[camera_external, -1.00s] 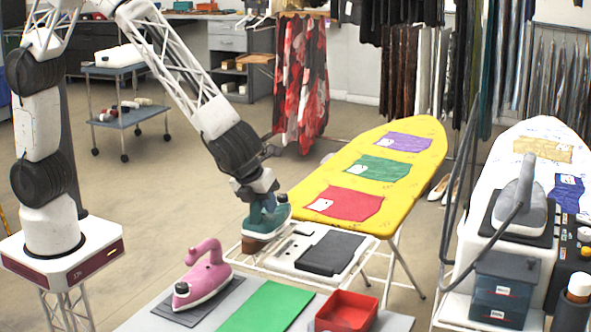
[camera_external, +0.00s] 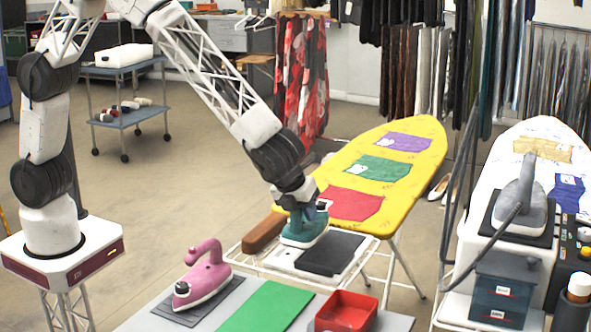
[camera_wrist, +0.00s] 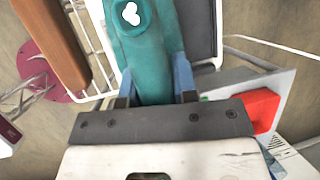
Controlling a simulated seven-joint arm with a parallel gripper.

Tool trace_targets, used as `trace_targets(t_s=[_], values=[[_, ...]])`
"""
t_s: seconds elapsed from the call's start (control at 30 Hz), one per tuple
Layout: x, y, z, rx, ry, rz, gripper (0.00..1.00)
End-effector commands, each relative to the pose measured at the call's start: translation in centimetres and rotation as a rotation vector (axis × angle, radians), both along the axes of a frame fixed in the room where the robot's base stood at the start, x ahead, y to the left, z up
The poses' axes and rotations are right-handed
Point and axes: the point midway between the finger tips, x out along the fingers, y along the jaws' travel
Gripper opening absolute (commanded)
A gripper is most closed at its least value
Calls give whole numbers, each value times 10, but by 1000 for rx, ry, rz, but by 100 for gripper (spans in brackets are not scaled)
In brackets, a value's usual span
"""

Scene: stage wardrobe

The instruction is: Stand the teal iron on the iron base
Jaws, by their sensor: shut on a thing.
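The teal iron (camera_external: 304,234) is held in my gripper (camera_external: 299,208), sole down and roughly level. It is over the left part of a white plate (camera_external: 283,262) with a dark grey pad (camera_external: 332,252), at the near end of the yellow ironing board. I take this plate as the iron base. I cannot tell whether the iron touches it or hovers just above. In the wrist view the teal iron (camera_wrist: 150,55) fills the space between the blue fingers of my gripper (camera_wrist: 155,88). The iron hides part of the plate.
A brown wooden block (camera_external: 264,232) lies just left of the iron. The yellow board (camera_external: 390,190) with cloths extends behind. In front, a table holds a pink iron (camera_external: 203,275), a green mat (camera_external: 262,308) and a red tray (camera_external: 346,312). A grey iron (camera_external: 516,215) stands at right.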

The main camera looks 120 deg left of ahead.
Motion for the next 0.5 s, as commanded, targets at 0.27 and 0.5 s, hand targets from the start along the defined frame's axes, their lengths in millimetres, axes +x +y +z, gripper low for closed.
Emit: trace_targets(t_s=[0.27,0.5], values=[[35,6,-3,0,-1,2,0],[55,10,-6,0,0,0,0]])
